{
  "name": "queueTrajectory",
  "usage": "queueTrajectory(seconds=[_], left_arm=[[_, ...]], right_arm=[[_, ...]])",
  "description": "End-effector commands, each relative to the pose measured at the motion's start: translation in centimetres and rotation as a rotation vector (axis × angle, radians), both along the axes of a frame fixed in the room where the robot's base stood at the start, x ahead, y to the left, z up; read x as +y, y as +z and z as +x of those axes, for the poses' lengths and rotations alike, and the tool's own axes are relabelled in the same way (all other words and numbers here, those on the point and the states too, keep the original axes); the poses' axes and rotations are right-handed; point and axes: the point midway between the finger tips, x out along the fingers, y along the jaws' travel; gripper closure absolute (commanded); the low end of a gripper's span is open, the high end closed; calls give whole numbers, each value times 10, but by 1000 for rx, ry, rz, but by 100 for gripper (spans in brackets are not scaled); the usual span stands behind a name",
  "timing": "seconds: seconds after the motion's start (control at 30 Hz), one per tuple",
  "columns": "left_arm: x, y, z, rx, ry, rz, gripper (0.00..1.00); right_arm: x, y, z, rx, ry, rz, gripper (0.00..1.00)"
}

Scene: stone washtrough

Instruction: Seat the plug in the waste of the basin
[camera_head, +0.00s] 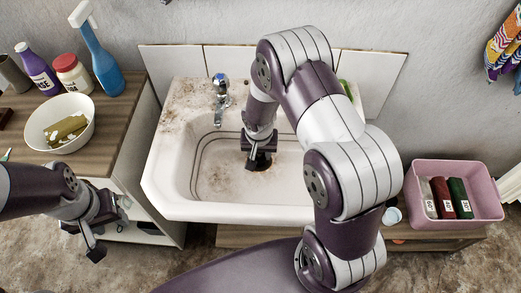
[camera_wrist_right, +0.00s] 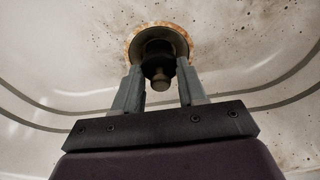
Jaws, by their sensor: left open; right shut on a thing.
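The stained white basin (camera_head: 212,190) fills the middle of the head view. Its waste (camera_wrist_right: 136,42) has a rusty ring and shows at the top centre of the right wrist view. My right gripper (camera_wrist_right: 160,80) is down inside the basin, shut on the dark plug (camera_wrist_right: 158,64). The plug overlaps the waste opening in that view; I cannot tell whether it is in the hole or just above it. In the head view the right gripper (camera_head: 258,158) hides most of the waste. My left gripper (camera_head: 98,235) is open and empty, left of the basin.
A chrome tap (camera_head: 221,98) stands at the basin's back. On the left counter are a white bowl (camera_head: 80,103) with sponges, a blue spray bottle (camera_head: 100,60) and other containers. A pink crate (camera_head: 455,216) with bottles sits at right. My right arm crosses the basin's right side.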

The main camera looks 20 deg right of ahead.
Motion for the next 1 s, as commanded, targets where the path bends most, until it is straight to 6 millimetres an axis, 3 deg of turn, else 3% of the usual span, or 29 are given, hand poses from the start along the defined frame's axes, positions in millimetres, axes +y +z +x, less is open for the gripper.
queueTrajectory(seconds=[0.77,0.8,0.87,1.0], left_arm=[[0,-18,0,0,0,0,54],[0,-17,0,0,0,0,54],[0,-17,0,0,0,0,54],[0,-17,0,0,0,0,54]], right_arm=[[0,-20,0,0,0,0,93],[0,-19,0,0,0,0,49],[0,-18,0,0,0,0,30],[0,-19,0,0,0,0,29]])
